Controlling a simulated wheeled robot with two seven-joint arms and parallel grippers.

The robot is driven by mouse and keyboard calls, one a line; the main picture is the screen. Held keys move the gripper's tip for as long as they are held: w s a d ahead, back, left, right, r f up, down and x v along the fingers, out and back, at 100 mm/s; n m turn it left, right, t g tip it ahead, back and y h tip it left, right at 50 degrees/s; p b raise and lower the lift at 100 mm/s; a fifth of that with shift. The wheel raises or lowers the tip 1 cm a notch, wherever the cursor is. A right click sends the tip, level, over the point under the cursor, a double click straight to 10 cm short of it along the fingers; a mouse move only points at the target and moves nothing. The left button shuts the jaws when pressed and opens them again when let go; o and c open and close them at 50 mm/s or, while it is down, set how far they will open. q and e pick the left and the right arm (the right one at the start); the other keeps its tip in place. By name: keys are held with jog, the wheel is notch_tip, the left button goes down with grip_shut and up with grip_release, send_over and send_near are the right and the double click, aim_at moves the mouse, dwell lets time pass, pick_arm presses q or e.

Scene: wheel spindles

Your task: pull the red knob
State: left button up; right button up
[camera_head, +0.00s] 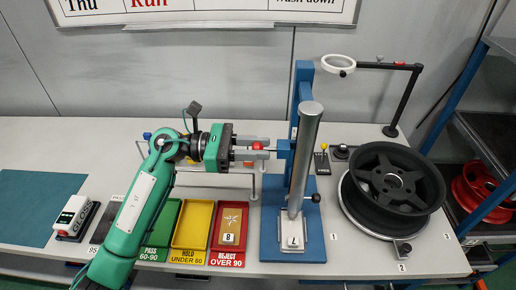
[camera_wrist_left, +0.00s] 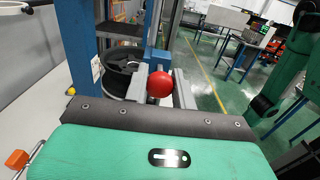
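The red knob (camera_head: 257,146) is a small ball on a short dark rod at the left side of the blue upright press-like fixture (camera_head: 304,85). In the left wrist view the knob (camera_wrist_left: 160,85) sits between my two grey fingers, which come close against it on both sides. My left gripper (camera_head: 252,148) reaches in from the left, level with the knob, and looks shut on it; the exact contact is partly hidden. A slanted grey cylinder (camera_head: 305,150) stands on the fixture's base. My right gripper is not in view.
Green, yellow and red trays (camera_head: 228,258) stand in front. A white device (camera_head: 74,216) and teal mat (camera_head: 35,205) are at left.

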pick_arm(q)
jog(key=o, duration=0.4)
jog(key=shift+a, duration=0.1)
jog(key=shift+a+f+b, duration=0.1)
jog(key=shift+a+b, duration=0.2)
jog(key=shift+a, duration=0.05)
jog(key=a+b, duration=0.5)
jog(key=a, duration=0.8)
jog(key=shift+a+b, duration=0.1)
jog(key=shift+b, duration=0.2)
